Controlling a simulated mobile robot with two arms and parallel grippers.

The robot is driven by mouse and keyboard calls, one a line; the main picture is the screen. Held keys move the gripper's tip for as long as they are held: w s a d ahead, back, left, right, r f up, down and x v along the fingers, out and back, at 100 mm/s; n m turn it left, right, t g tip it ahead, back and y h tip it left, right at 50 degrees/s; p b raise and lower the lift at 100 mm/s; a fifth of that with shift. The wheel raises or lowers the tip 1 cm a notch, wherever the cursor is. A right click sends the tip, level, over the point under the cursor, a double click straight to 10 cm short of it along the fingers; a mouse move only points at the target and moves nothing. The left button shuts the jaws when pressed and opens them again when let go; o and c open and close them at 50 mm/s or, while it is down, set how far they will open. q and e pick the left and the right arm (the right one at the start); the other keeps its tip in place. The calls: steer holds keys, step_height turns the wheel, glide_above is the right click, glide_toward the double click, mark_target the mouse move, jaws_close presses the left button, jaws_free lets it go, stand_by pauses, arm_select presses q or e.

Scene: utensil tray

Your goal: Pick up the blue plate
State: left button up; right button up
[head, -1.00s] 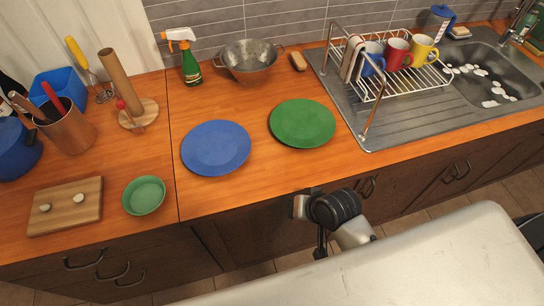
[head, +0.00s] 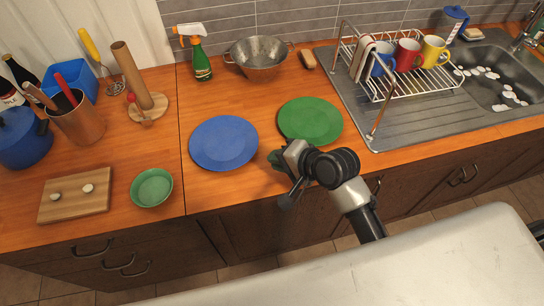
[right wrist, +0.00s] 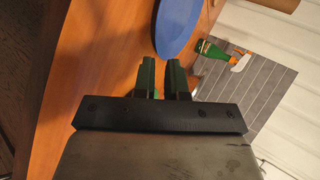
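The blue plate (head: 223,143) lies flat on the wooden counter, left of the green plate (head: 310,120). My right gripper (head: 275,158) is at the counter's front edge, just right of the blue plate and apart from it. In the right wrist view, the blue plate (right wrist: 178,25) shows ahead of the fingertips (right wrist: 161,62). The two green-tipped fingers stand a narrow gap apart with nothing held between them. My left gripper is not in view.
A green bowl (head: 151,187) and a cutting board (head: 75,195) lie to the left. A colander (head: 259,60) and a spray bottle (head: 199,62) stand behind the plates. A dish rack (head: 405,80) with mugs is at the right. The counter around the blue plate is clear.

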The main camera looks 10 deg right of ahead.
mark_target(249, 157)
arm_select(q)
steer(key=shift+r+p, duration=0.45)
arm_select(e)
steer(key=x, duration=1)
steer(key=shift+w+a+f, duration=0.15)
steer(key=shift+w+a, duration=0.05)
jaws_close()
steer(key=shift+s, duration=0.1)
